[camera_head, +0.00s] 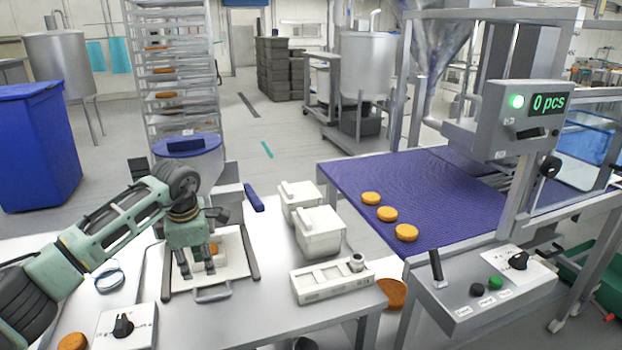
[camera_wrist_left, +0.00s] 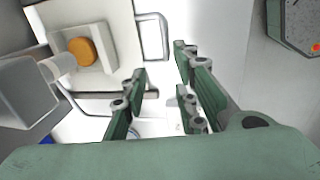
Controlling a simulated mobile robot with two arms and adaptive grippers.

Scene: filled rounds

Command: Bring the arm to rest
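My left arm (camera_head: 105,225) reaches in from the left in the head view, over the near table. My left gripper (camera_head: 199,266) points down over the white plate (camera_head: 235,265) of a small device. In the left wrist view my left gripper (camera_wrist_left: 160,62) has its fingers apart with nothing between them. An orange-brown round (camera_head: 212,249) sits on that device, partly hidden by the gripper in the head view. The round also shows clear of the fingers in the left wrist view (camera_wrist_left: 82,52). My right gripper is not in view.
White lidded boxes (camera_head: 320,232) and a white instrument (camera_head: 333,278) stand to the right on the table (camera_head: 270,325). A blue conveyor (camera_head: 440,190) carries three rounds. A control box with a knob (camera_head: 126,326) and another round (camera_head: 72,341) lie near the front left.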

